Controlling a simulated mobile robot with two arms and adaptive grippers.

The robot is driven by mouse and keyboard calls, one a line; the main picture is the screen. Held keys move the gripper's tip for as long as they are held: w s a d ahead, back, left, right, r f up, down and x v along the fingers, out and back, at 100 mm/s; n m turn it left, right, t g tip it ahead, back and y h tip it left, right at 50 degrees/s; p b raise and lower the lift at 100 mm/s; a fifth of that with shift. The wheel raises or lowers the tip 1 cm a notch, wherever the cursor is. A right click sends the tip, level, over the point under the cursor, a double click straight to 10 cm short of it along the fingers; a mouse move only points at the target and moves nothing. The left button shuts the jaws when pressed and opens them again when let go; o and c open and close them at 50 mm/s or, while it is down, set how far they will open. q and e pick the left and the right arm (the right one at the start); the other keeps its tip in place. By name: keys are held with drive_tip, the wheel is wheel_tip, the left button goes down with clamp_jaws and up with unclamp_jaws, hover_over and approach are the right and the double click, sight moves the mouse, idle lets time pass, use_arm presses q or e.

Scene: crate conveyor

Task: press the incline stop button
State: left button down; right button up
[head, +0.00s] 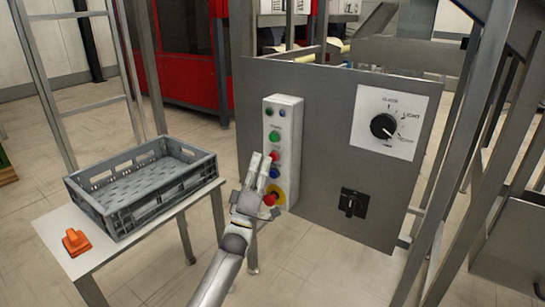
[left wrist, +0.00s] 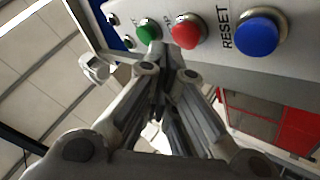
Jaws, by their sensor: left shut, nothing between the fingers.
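A pale control box (head: 283,120) with a column of buttons is fixed to a grey panel. It holds a red button (head: 274,156), which also shows in the left wrist view (left wrist: 187,30), between a green button (left wrist: 148,30) and a blue button (left wrist: 257,33) marked RESET. I cannot read an incline stop label. My left gripper (head: 264,168) is shut and empty, its tips just in front of the box. In the left wrist view, the tips (left wrist: 170,52) are close below the red button; I cannot tell if they touch it. My right gripper is out of view.
A red emergency knob (head: 270,199) on a yellow base sits low on the box, close to my left gripper. A rotary dial (head: 383,126) and a black switch (head: 352,203) are on the panel. A grey crate (head: 112,222) and an orange object (head: 76,242) stand on a table at left.

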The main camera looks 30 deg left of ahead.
use_arm(q)
drive_tip(key=shift+s, duration=0.1)
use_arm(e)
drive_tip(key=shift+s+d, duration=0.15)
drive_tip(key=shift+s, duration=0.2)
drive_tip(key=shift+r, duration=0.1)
use_arm(q)
drive_tip(key=s+p, duration=0.3)
drive_tip(key=s, duration=0.2)
drive_tip(key=shift+a, duration=0.2)
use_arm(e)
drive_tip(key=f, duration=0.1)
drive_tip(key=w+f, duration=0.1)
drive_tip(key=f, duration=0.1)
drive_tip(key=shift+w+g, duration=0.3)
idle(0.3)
